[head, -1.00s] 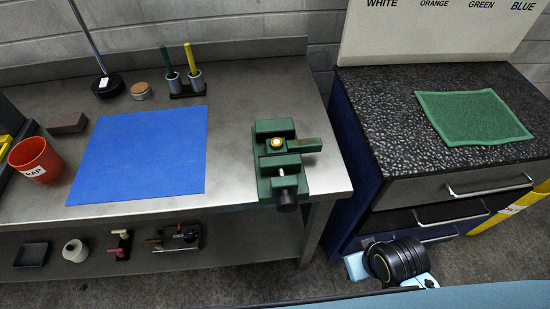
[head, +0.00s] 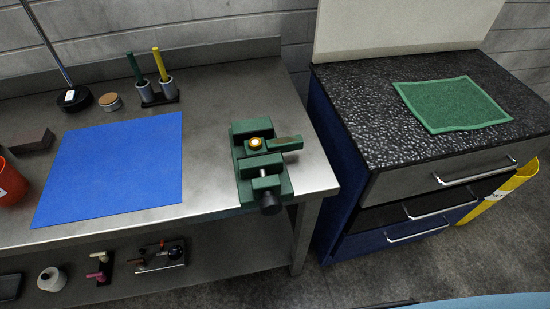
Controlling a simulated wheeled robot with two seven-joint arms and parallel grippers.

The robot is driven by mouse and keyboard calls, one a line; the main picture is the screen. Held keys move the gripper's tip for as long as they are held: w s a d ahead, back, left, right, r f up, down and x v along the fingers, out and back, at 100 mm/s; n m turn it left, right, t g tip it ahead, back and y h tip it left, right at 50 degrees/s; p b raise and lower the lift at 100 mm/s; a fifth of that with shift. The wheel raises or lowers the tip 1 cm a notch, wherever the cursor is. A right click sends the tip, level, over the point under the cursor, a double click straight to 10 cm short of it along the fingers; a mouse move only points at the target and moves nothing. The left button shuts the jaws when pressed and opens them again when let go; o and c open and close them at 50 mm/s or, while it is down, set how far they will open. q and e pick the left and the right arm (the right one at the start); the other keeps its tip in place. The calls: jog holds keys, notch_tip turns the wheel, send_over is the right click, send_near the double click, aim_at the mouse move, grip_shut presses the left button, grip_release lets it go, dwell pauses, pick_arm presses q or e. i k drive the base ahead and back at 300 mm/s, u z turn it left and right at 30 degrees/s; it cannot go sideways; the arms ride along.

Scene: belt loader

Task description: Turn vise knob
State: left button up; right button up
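A green vise (head: 262,170) stands near the right front edge of the steel workbench. Its dark round knob (head: 271,203) sits at the front end, over the bench's front edge. A round brass-and-white piece (head: 256,143) sits on top toward the back. A green block with a brownish top (head: 286,144) sticks out to the right from between the jaws. Neither of my grippers shows in the head view.
A blue mat (head: 115,168) lies on the bench left of the vise. Two handled tools (head: 150,72) stand in holders behind. A dark-topped drawer cabinet (head: 400,150) with a green cloth (head: 452,104) stands right, across a gap. A yellow bin (head: 508,190) is beyond.

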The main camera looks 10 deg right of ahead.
aim_at(270, 205)
jog(key=z, duration=0.95)
jog(key=i, duration=0.35)
jog(key=u, duration=1.15)
